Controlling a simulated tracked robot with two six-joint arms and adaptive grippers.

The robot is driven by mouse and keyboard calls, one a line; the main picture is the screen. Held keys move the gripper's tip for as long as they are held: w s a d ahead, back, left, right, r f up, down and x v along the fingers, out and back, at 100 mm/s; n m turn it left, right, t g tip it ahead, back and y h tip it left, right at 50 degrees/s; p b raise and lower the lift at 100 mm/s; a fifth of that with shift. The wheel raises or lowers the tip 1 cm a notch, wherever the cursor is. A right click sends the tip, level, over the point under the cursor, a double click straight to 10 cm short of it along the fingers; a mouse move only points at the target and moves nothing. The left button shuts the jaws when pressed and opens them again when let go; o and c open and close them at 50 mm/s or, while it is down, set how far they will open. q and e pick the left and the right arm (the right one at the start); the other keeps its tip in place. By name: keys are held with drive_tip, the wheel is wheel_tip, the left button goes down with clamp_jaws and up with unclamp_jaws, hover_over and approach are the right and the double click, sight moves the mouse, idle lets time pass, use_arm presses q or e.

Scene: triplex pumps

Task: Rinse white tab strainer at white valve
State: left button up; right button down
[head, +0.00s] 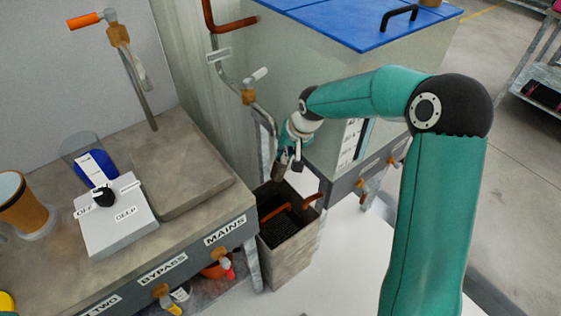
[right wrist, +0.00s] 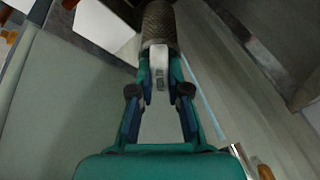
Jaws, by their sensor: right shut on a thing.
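My right gripper (head: 288,165) hangs above the open sink bin (head: 286,256), just in front of the pipe below the white valve (head: 258,74). In the right wrist view its fingers (right wrist: 160,78) are shut on the white tab (right wrist: 158,62) of a strainer. The strainer's grey mesh cylinder (right wrist: 158,25) extends beyond the fingertips. In the head view the strainer is small and hard to separate from the gripper. I cannot tell whether water is running. My left gripper is not in view.
An orange-handled valve (head: 85,20) stands over the counter at left. A grey switch box (head: 117,215) and an amber cup (head: 24,202) sit on the counter. A large blue-lidded tank (head: 350,22) stands behind my right arm. Labelled valves line the counter's front.

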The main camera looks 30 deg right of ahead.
drive_tip(key=shift+w+d, duration=0.1)
drive_tip(key=shift+d, duration=0.45)
drive_tip(key=shift+a, duration=0.1)
drive_tip(key=shift+a, duration=0.5)
drive_tip(key=shift+s, duration=0.2)
drive_tip(key=s+d+b, duration=0.1)
drive_tip(key=s+b, duration=0.2)
drive_tip(key=s, duration=0.4)
drive_tip(key=shift+s+d, duration=0.15)
drive_tip(key=shift+s, duration=0.2)
idle(1.2)
